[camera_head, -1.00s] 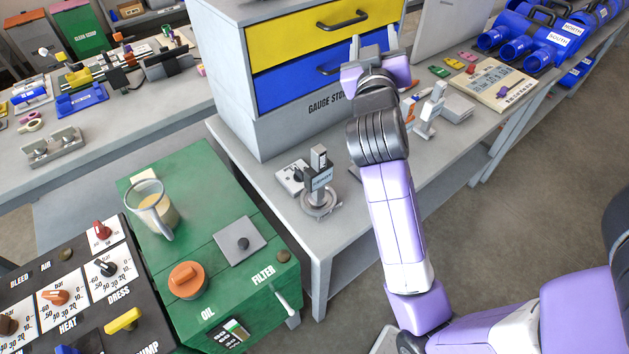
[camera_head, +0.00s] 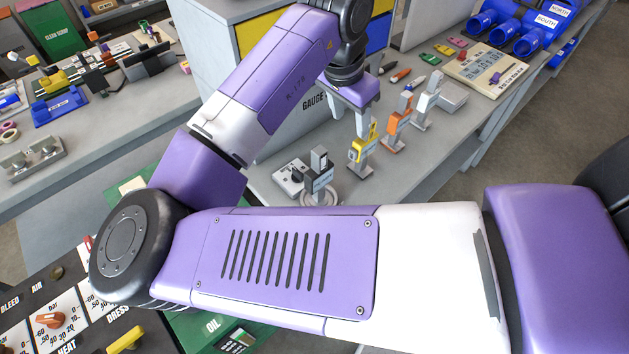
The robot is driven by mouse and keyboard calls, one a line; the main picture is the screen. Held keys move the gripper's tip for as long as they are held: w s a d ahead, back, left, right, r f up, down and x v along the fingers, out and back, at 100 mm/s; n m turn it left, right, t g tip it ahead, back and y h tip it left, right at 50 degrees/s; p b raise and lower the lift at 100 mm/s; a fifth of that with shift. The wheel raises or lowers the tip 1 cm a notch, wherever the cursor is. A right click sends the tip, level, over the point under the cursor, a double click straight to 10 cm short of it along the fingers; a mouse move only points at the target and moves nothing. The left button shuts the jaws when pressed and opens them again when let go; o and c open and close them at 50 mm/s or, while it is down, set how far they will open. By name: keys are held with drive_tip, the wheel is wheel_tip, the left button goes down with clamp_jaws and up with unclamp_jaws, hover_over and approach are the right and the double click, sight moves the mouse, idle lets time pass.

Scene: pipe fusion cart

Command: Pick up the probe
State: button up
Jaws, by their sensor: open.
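I cannot tell for certain which item is the probe. A dark grey upright device (camera_head: 320,170) with a small unreadable label stands near the table's front corner, with a coiled cable or ring at its foot. Behind it, in a row, stand a yellow-topped device (camera_head: 364,150), an orange one (camera_head: 398,125) and a white one (camera_head: 427,100), each on a grey stand. My gripper (camera_head: 362,122) points down just above and behind the yellow device, open. Its fingers are partly hidden, and I cannot tell whether they touch the device.
The gauge cabinet (camera_head: 215,50) stands close behind my arm. A white plate with a black knob (camera_head: 291,178) sits at the front left. My arm hides most of the green cart.

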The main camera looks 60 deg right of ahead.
sight(319, 163)
drive_tip(key=w+a+y, duration=0.1)
drive_tip(key=a, duration=0.1)
drive_tip(key=a+y, duration=0.1)
drive_tip(key=a, duration=0.2)
drive_tip(key=w+a+y, duration=0.1)
drive_tip(key=a, duration=0.1)
drive_tip(key=shift+w+a+f, duration=0.15)
drive_tip(key=shift+w+f, duration=0.15)
drive_tip(key=shift+f, duration=0.1)
drive_tip(key=shift+f+p, duration=0.75)
drive_tip(key=shift+f, duration=3.05)
clamp_jaws()
